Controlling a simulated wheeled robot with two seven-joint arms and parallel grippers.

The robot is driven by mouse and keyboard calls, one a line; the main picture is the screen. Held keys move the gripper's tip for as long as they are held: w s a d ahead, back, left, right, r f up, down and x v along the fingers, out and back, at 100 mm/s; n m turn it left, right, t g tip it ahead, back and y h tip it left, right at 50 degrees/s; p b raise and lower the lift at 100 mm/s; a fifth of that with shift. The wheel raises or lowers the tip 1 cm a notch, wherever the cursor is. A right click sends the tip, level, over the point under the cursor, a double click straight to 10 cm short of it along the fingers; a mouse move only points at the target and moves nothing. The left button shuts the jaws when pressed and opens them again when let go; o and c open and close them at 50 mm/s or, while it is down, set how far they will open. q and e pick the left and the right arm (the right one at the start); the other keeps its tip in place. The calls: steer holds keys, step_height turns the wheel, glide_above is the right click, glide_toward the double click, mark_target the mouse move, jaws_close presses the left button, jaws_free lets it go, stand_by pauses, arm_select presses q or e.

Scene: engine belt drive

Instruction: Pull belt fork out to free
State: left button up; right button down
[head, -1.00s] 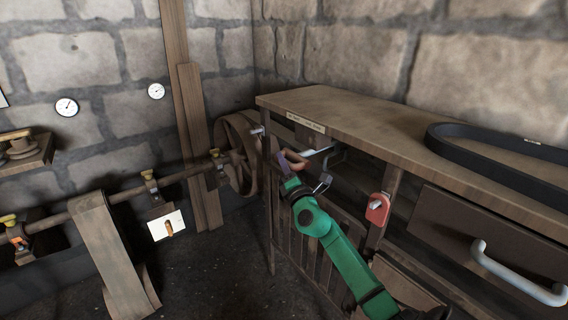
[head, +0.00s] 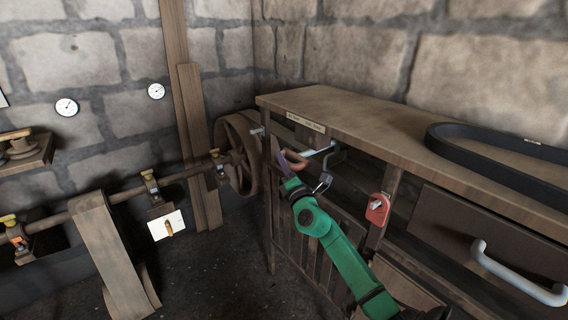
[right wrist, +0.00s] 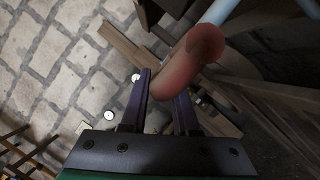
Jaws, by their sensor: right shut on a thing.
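The belt fork shows as a pale metal rod (head: 319,152) with a rounded red-brown grip (head: 297,163), at the front of the wooden bench's open left end. In the right wrist view the grip (right wrist: 203,48) fills the upper middle and passes between the purple fingers. My right gripper (head: 284,168), on a green arm, is shut on this grip. The rod's far end is hidden under the bench top, so I cannot tell what it meets there. My left gripper is not in view.
The bench top (head: 340,112) carries a black belt loop (head: 500,160). A red tag-like piece (head: 377,209) hangs on the bench post, right of my arm. A spoked pulley (head: 238,155) on a shaft and a flat belt (head: 108,250) stand at left. A drawer handle (head: 515,275) juts out at lower right.

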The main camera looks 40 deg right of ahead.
steer(key=shift+f, duration=0.1)
steer(key=shift+a, duration=0.25)
steer(key=a+p, duration=0.3)
steer(key=a, duration=0.6)
steer(key=shift+a, duration=0.2)
steer(key=shift+w+f, duration=0.1)
steer(key=c, duration=1)
jaws_free()
steer(key=o, duration=0.3)
steer(key=shift+a, duration=0.2)
steer(key=shift+d, duration=0.1)
